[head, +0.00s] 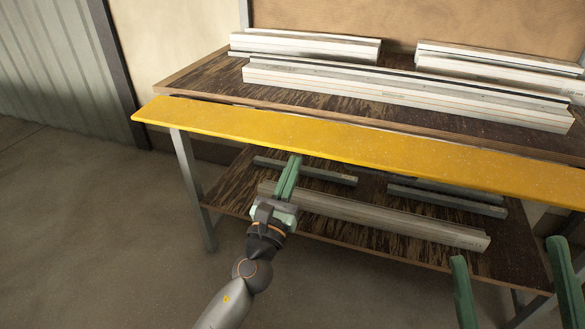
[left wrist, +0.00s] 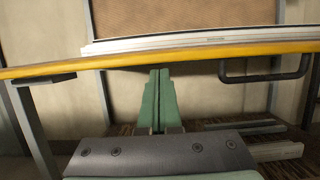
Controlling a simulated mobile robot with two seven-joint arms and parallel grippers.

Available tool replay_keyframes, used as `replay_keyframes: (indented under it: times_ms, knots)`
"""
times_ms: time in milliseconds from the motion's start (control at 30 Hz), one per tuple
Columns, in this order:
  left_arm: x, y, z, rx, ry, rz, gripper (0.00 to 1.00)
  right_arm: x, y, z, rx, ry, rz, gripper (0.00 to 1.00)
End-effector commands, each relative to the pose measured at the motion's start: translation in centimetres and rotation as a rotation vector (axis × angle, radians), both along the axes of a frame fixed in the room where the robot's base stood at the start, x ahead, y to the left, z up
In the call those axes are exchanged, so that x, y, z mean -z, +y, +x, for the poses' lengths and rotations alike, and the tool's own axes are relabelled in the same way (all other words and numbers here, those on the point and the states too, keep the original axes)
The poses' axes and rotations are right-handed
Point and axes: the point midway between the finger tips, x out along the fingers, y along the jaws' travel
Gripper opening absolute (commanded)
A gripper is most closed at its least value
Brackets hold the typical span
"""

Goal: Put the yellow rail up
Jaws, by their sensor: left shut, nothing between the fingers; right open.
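The yellow rail (head: 350,142) is a long flat board running along the bench's front edge, lying about level in the head view. In the left wrist view its thin yellow edge (left wrist: 200,53) crosses the picture, with a black handle (left wrist: 265,79) hanging below it at the right and a dark bracket (left wrist: 45,80) below it at the left. My left gripper (head: 294,158) is shut and empty. Its green fingertips (left wrist: 159,72) are just below the rail's front edge; I cannot tell if they touch it. My right gripper (head: 509,252) is open and empty below the rail's right part.
White profiles (head: 400,86) lie on the dark wooden bench top (head: 190,78) behind the rail. Grey bars (head: 390,215) lie on the lower shelf (head: 235,190). A metal leg (head: 192,180) stands at the left. The floor in front is clear.

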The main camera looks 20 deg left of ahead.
Motion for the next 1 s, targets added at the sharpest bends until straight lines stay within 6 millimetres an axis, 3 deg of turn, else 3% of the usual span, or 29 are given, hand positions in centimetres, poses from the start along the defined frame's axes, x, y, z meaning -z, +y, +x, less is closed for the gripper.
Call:
replay_keyframes:
  times_ms: [1000]
  knots:
    - [-0.8, 0.2, -0.1, 0.000, 0.053, 0.000, 0.00, -3.4, -0.4, 0.0, 0.039, -0.030, -0.024, 1.00]
